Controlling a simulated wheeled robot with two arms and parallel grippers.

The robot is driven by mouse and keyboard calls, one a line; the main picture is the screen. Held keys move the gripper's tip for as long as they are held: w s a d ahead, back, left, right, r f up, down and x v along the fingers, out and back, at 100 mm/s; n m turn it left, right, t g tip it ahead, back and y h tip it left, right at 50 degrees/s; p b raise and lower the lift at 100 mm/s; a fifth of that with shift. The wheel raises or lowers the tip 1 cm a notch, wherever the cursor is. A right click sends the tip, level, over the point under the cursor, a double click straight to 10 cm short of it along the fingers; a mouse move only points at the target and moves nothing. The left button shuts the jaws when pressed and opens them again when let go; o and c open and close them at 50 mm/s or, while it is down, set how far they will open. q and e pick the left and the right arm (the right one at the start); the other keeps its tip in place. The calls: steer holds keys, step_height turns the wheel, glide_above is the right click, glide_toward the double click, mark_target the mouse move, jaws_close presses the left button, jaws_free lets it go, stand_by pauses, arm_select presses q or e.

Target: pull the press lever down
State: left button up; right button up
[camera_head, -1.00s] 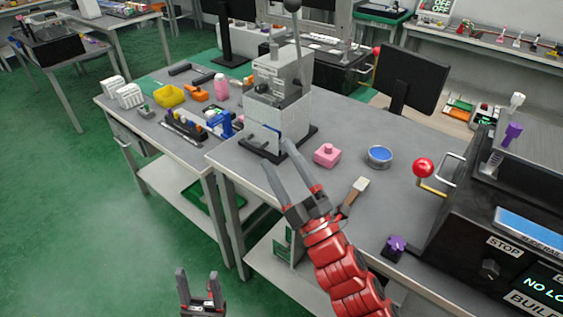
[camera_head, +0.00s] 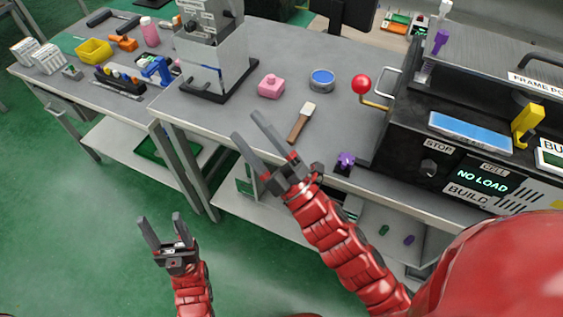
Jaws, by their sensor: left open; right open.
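The grey and white press (camera_head: 218,62) stands on a black base plate at the upper left of the workbench. Its top is cut off by the picture's upper edge, and its lever is out of view. My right gripper (camera_head: 248,127) is open and empty, reaching over the bench's front edge, to the right of and nearer than the press, not touching it. My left gripper (camera_head: 163,219) is open and empty over the green floor, below and left of the bench.
A pink block (camera_head: 271,87), a blue-topped round dish (camera_head: 321,80), a brush (camera_head: 301,123) and a purple knob (camera_head: 345,161) are on the bench (camera_head: 210,122). A black machine (camera_head: 408,135) with a red-ball handle (camera_head: 361,84) stands at right. A side table at left holds a yellow bin (camera_head: 95,51).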

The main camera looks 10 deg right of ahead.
steer(key=v, duration=0.9)
steer(key=shift+p, duration=0.3)
steer(key=shift+d+f, duration=0.1)
